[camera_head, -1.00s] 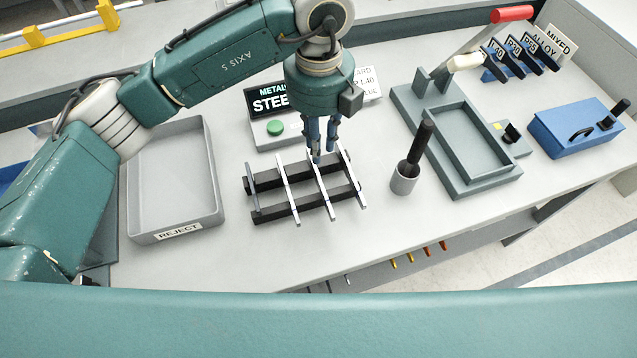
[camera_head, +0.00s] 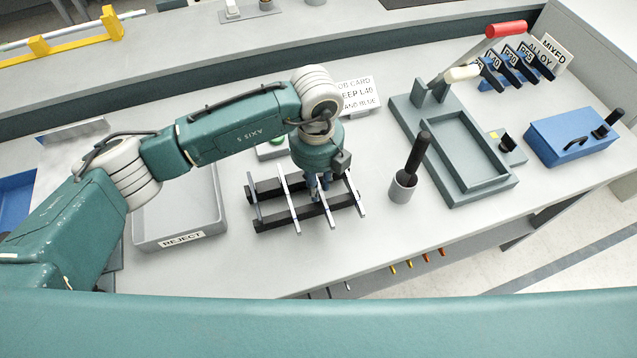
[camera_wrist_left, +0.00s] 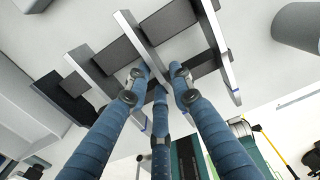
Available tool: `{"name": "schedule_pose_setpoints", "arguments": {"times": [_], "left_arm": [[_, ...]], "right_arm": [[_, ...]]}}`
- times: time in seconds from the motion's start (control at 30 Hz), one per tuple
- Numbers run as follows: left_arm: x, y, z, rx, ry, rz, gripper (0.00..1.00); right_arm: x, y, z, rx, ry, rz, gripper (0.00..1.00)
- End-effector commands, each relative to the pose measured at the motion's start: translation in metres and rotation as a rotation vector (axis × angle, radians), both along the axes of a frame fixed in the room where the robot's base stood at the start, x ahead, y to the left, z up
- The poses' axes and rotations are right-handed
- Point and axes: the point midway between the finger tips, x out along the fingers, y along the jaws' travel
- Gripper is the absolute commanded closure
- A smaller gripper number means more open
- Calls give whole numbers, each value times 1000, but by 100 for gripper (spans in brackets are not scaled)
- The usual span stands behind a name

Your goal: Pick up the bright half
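A rack with two black rails (camera_head: 275,219) stands mid-table, with several pale metal bars lying across it. Among them are a left-middle bar (camera_head: 288,200) and a right-end bar (camera_head: 355,193). I cannot tell which piece is the bright half. My left gripper (camera_head: 321,192) points down over the right part of the rack, hiding part of a bar there. In the left wrist view its fingertips (camera_wrist_left: 158,75) stand apart on either side of a metal bar (camera_wrist_left: 135,35); I see no clear grip. More bars (camera_wrist_left: 220,45) lie on both sides. My right gripper is not in view.
A grey REJECT tray (camera_head: 205,238) is left of the rack. A grey cup with a black-handled tool (camera_head: 403,187) stands close to its right. Further right are a lever press (camera_head: 490,190) and a blue box (camera_head: 570,138). A job card (camera_head: 358,95) stands behind.

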Motion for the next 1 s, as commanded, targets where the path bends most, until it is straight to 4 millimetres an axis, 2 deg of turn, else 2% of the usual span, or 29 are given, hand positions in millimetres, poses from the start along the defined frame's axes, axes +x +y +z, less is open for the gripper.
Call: {"name": "schedule_pose_setpoints", "arguments": {"times": [0.3,0.4,0.43,0.83,1.0], "left_arm": [[0,0,-7,-1,-1,-1,78],[0,0,-7,-1,-1,-1,98],[0,0,-7,-1,-1,-1,100],[1,-1,-5,-1,-3,-1,100],[1,-1,4,-3,-4,-1,100]], "right_arm": [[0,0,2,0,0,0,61],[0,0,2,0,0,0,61],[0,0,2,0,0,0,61],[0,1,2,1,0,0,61],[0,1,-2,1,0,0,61]]}}
